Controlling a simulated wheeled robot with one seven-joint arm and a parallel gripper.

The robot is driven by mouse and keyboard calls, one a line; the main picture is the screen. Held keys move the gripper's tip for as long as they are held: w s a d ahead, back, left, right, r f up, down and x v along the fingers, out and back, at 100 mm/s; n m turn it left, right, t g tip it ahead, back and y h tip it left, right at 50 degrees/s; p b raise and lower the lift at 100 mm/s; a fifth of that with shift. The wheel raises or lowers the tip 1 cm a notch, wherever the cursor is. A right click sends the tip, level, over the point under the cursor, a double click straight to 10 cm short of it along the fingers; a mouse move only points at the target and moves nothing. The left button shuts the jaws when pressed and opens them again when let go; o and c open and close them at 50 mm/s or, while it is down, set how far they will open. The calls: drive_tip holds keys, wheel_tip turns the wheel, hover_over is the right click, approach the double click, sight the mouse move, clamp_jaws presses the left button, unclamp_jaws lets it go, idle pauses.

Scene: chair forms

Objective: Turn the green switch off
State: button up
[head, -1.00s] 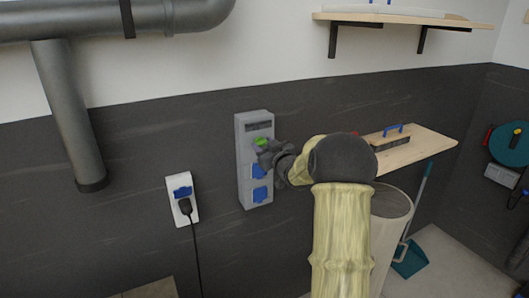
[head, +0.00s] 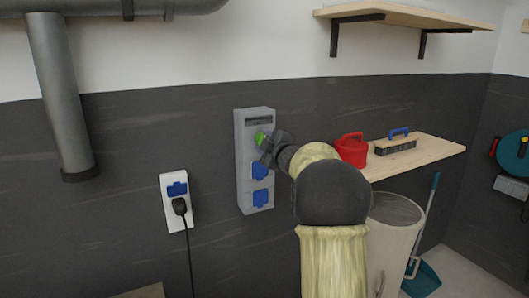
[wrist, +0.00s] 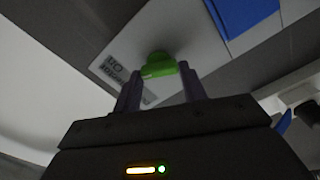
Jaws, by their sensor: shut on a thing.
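The green switch (head: 261,138) is a small knob on the upper part of a grey wall box (head: 243,165). My gripper (head: 266,146) is at the switch in the head view and partly covers it. In the wrist view the green switch (wrist: 159,66) sits between the two fingertips of my gripper (wrist: 160,80), which is shut on it. The exact turn angle of the switch is hard to tell.
Blue socket covers (head: 260,197) sit below the switch on the box. A white wall socket (head: 175,201) with a black plug is to the left.

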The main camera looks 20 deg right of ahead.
drive_tip(key=n+b, duration=0.2)
drive_tip(key=n, duration=0.1)
drive_tip(key=n+b, duration=0.2)
drive_tip(key=shift+f, duration=0.3)
idle(0.4)
drive_tip(key=o, duration=1)
drive_tip(key=shift+a+r, duration=0.1)
drive_tip(key=s, duration=0.5)
drive_tip(key=s+b, duration=0.1)
drive_tip(key=s, duration=0.5)
drive_tip(key=s+b, duration=0.1)
drive_tip(key=s, duration=0.5)
drive_tip(key=shift+s+d, duration=0.25)
drive_tip(key=shift+d, duration=0.1)
